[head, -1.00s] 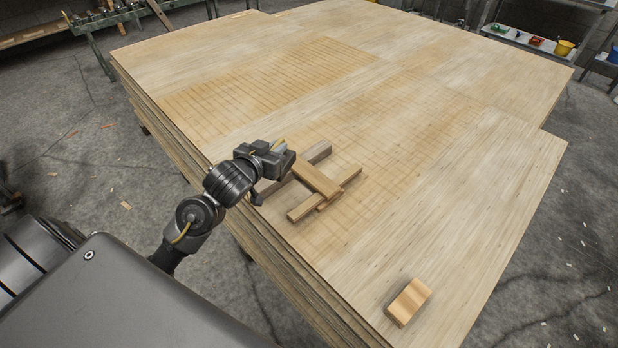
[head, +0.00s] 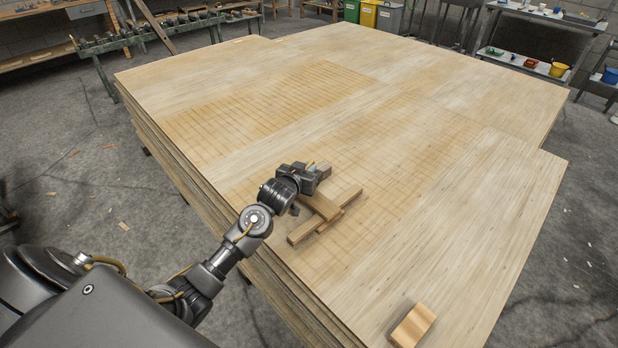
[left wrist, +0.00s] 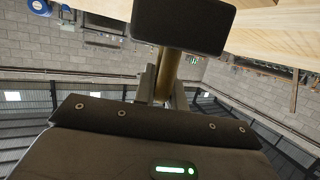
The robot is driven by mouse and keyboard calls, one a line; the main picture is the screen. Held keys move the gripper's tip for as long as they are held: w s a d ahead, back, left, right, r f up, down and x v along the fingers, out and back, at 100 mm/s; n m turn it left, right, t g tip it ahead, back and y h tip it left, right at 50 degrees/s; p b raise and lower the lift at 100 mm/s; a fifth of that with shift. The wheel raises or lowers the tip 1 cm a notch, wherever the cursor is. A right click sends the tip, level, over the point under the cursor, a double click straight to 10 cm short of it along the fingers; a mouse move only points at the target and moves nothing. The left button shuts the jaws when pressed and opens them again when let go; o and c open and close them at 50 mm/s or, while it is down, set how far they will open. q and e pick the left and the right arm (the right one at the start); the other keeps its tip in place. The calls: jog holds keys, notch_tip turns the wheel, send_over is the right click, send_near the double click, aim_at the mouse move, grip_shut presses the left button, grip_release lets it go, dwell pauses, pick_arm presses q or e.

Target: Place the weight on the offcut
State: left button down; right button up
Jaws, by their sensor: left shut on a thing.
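My left gripper (head: 314,172) is above the near-left part of the veneer stack, over a small group of crossed wood strips (head: 317,205), and partly hides them. In the left wrist view its jaws are shut on a tan post that meets a dark rounded block (left wrist: 185,24); this looks like the weight. In the head view, I cannot clearly tell the weight from the dark gripper. A short light wood block (head: 412,326) lies apart near the front edge. I cannot tell which wood piece is the offcut. My right gripper is not in view.
The broad veneer stack (head: 470,215) is mostly bare, with free room right of and behind the strips. A bench with tools (head: 160,38) stands at the back left. Shelves with small tubs (head: 525,66) and several bins (head: 365,14) stand behind.

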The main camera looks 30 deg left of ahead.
pick_arm(q)
jog(key=shift+w+f, duration=0.3)
jog(key=shift+f, duration=1.65)
jog(key=c, duration=1.5)
grip_release()
jog(key=shift+d+f, duration=0.1)
jog(key=shift+o, duration=0.2)
jog(key=shift+s+r, duration=0.15)
jog(key=shift+r, duration=0.05)
jog(key=v, duration=1.1)
jog(key=shift+s+r, duration=0.15)
jog(key=shift+s, duration=0.2)
